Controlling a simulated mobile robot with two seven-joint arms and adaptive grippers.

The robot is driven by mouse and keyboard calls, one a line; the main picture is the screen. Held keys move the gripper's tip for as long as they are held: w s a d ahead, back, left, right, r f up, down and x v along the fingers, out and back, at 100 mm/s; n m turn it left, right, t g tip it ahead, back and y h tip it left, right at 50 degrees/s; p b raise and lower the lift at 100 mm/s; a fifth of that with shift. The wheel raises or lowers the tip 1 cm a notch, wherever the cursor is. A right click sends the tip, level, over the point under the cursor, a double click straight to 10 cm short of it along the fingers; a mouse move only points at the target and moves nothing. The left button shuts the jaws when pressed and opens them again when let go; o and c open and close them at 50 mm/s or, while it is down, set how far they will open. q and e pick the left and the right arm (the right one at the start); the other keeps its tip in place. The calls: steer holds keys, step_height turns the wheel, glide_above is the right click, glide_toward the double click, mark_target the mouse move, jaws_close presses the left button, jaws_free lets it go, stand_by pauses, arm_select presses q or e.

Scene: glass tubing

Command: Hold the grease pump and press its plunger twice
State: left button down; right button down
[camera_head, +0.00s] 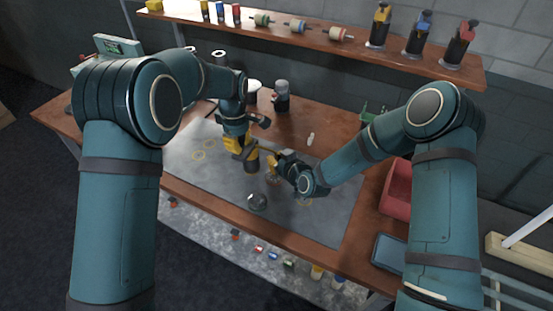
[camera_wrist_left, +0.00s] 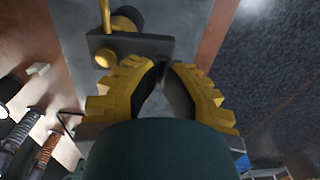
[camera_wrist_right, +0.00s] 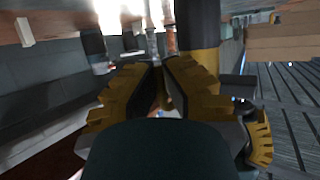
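The grease pump (camera_head: 252,161), a dark body with yellow parts, is over the grey mat, close between my two grippers. In the left wrist view a dark block with yellow round parts (camera_wrist_left: 130,44) sits at my fingertips; I take it to be the pump. My left gripper (camera_head: 238,146) appears closed on it, its fingertips (camera_wrist_left: 163,68) nearly together. My right gripper (camera_head: 275,166) is just right of the pump, its fingertips (camera_wrist_right: 163,64) close together with nothing clearly held. A dark and yellow cylinder (camera_wrist_right: 198,35) stands beside them. The plunger and any contact are hidden.
The grey mat (camera_head: 320,222) covers the wooden bench. A red bin (camera_head: 396,187) and a dark tray (camera_head: 389,253) are at right. A dark jar (camera_head: 282,96) stands behind. A shelf (camera_head: 300,38) holds several bottles.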

arm_select(q)
steer(key=shift+f, duration=0.5)
steer(key=shift+r, duration=1.35)
steer(key=shift+f, duration=0.15)
steer(key=shift+f, duration=0.35)
